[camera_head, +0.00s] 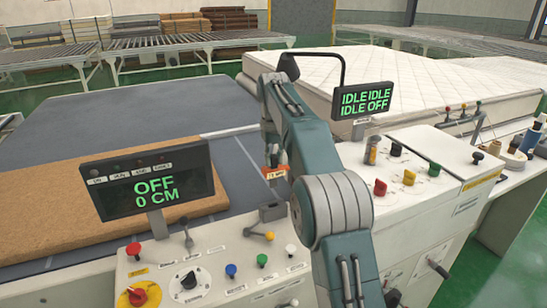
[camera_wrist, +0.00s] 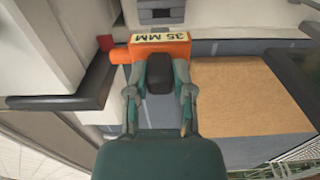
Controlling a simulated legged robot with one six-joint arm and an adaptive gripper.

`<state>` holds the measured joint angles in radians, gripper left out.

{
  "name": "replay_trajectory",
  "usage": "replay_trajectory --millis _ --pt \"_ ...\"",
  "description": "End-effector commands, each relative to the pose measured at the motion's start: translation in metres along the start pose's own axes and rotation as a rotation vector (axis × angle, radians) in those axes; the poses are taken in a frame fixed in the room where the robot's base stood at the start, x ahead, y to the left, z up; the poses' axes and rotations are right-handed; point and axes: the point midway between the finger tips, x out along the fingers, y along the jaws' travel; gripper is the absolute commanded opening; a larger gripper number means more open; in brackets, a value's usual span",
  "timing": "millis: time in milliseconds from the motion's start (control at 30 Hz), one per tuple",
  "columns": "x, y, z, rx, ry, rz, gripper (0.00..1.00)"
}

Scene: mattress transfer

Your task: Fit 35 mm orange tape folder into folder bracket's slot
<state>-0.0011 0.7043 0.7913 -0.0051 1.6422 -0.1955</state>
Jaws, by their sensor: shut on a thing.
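The orange tape folder (camera_wrist: 178,50) has a pale label reading 35 MM. My gripper (camera_wrist: 160,78) is shut on it, with one finger on each side of a dark block below the label. In the head view the folder (camera_head: 277,173) is small and hangs at the end of my arm, above the console's back edge. My gripper (camera_head: 273,157) there is partly hidden by my arm. A grey bracket-like part (camera_head: 271,212) stands on the console below the folder, apart from it. I cannot make out its slot or tell surely that it is the folder bracket.
A display reading OFF 0 CM (camera_head: 152,188) stands left on the console, behind knobs and levers. A display reading IDLE (camera_head: 363,100) stands right. A brown pad (camera_head: 65,215) lies on the grey table (camera_head: 90,120). A white mattress (camera_head: 420,75) lies behind.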

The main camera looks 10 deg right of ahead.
Motion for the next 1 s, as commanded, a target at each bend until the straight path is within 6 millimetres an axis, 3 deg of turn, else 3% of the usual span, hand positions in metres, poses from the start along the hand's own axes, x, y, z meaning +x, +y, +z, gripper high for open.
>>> replay_trajectory --millis 600,1000 --pt "0.049 0.000 0.000 0.000 -0.001 0.000 0.00" --pt "0.055 0.000 0.000 0.000 0.001 0.000 0.00"
